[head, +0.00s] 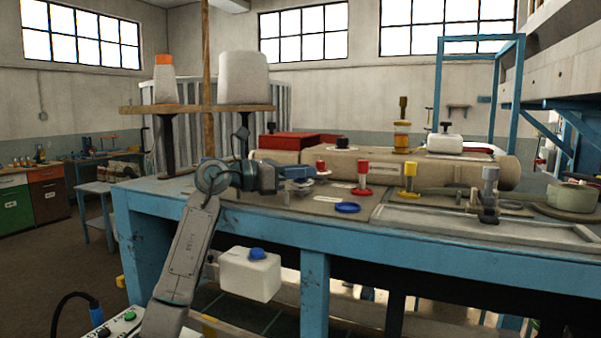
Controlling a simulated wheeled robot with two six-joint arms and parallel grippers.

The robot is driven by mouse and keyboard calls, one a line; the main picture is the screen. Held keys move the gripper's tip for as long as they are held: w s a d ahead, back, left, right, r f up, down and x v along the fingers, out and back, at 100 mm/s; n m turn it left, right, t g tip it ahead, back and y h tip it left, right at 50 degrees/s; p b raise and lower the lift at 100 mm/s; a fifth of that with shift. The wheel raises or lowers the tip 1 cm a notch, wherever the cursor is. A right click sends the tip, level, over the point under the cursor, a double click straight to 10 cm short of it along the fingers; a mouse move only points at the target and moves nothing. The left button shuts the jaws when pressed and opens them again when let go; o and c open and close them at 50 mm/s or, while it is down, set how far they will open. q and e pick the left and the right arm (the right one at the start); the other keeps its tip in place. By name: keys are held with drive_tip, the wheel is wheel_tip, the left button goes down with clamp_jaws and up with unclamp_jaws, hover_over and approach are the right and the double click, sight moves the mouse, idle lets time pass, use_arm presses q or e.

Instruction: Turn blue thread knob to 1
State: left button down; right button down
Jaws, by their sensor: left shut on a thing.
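The blue thread knob (297,171) sits at the left end of a row of thread knobs on the sewing machine's bench. My left gripper (287,181) reaches it from the left and is shut on it. The gripper hides part of the knob, and its dial marks are too small to read. Another red knob (363,173) and a yellow knob (410,176) stand farther right. My right gripper is not in view.
The blue workbench (400,246) carries the long beige machine body (370,167) behind the knobs. A blue lid (347,207) lies in front. A thread stand holds a white cone (243,80) behind my arm. A white jug (250,275) is below the bench edge.

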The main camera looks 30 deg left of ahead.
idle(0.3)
use_arm(q)
drive_tip(key=c, duration=1.3)
unclamp_jaws()
drive_tip(key=shift+s+a+f+b, duration=0.15)
drive_tip(key=shift+s+a+b, duration=0.25)
drive_tip(key=shift+b, duration=0.05)
drive_tip(key=b+v, duration=0.4)
drive_tip(key=v, duration=0.4)
drive_tip(key=shift+s+a, duration=0.1)
drive_tip(key=shift+a, duration=0.2)
drive_tip(key=shift+s+a, duration=0.3)
drive_tip(key=shift+s, duration=0.15)
